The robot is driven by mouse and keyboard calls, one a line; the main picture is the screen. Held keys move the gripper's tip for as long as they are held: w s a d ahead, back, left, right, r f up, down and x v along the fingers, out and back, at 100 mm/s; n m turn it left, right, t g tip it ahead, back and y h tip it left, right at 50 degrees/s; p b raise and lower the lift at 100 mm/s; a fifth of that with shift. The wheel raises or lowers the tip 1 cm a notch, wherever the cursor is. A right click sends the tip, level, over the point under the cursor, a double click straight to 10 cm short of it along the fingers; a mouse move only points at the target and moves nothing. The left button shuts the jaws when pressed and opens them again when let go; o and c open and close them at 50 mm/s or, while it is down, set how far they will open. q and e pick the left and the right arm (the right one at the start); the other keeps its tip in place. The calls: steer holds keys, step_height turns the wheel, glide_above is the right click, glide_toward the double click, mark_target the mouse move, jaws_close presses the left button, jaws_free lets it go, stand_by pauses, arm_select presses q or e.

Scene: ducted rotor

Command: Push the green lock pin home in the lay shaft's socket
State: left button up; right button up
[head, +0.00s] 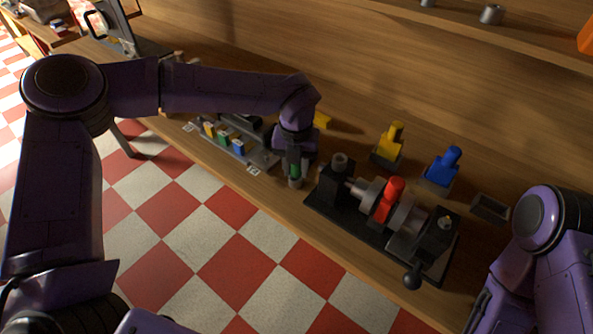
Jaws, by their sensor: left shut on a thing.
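My left gripper (294,168) points down over the bench and is shut on a green piece, taken as the green lock pin (294,173). The fingers hide most of it. A short grey cylinder shows just under the green; I cannot tell whether it is part of the pin. To the right, the black-based shaft assembly (385,212) carries grey discs on a shaft and a red pin (391,198) standing in it. I cannot make out the lay shaft's socket. My right arm shows at the right edge, but its gripper is not visible.
A yellow piece (390,145) and a blue piece (442,166) stand in dark holders behind the assembly. An empty dark tray (490,208) lies right of them. A grey rack (240,145) with small coloured blocks is left of my gripper. A ball-ended handle (412,280) overhangs the front edge.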

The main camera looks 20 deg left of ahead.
arm_select(q)
steer(key=shift+r+p, duration=1.95)
steer(key=shift+r, duration=0.3)
